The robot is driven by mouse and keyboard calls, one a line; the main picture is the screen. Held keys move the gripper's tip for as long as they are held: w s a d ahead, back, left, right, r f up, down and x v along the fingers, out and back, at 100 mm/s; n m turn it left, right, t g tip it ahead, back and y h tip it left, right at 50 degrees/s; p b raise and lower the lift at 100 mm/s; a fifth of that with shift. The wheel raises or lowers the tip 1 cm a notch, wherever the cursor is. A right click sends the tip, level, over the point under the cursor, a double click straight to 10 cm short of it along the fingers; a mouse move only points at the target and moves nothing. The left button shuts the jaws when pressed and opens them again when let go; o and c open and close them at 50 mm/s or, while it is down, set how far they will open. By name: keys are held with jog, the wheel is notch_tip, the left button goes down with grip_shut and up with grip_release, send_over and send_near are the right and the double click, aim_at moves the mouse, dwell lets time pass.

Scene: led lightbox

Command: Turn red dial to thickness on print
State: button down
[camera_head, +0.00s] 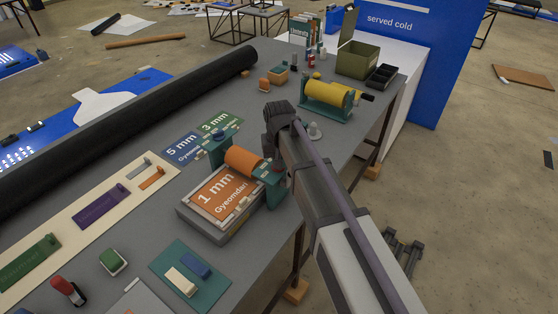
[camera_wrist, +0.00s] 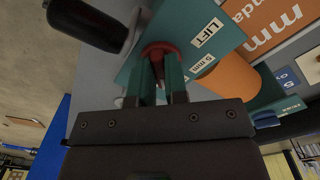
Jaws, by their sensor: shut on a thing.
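The orange print (camera_head: 213,193) lies on a grey lightbox-like bed (camera_head: 225,233) and reads "1 mm Gyeomdari". An orange roller (camera_head: 243,160) sits between teal end brackets at its far edge. In the wrist view the red dial (camera_wrist: 164,47) is on the teal bracket (camera_wrist: 190,20), which has labels "LIFT" and "5 mm". My gripper (camera_wrist: 158,72) is shut on the red dial, with a finger on each side. The fingers partly cover the dial. In the head view my arm hides the dial and most of the gripper. Part of the orange print also shows in the wrist view (camera_wrist: 268,22).
Blue "5 mm" (camera_head: 181,149) and green "3 mm" (camera_head: 219,123) cards lie behind the roller. A yellow roller (camera_head: 328,94) stands farther back. A long black roll (camera_head: 130,113) runs along the left. A teal mat (camera_head: 211,290) is in front.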

jog(key=shift+m, duration=2.2)
jog(key=c, duration=1.4)
grip_release()
notch_tip(320, 180, up, 11)
jog(key=p, duration=1)
jog(key=shift+f+p, duration=0.1)
jog(key=shift+p, duration=0.3)
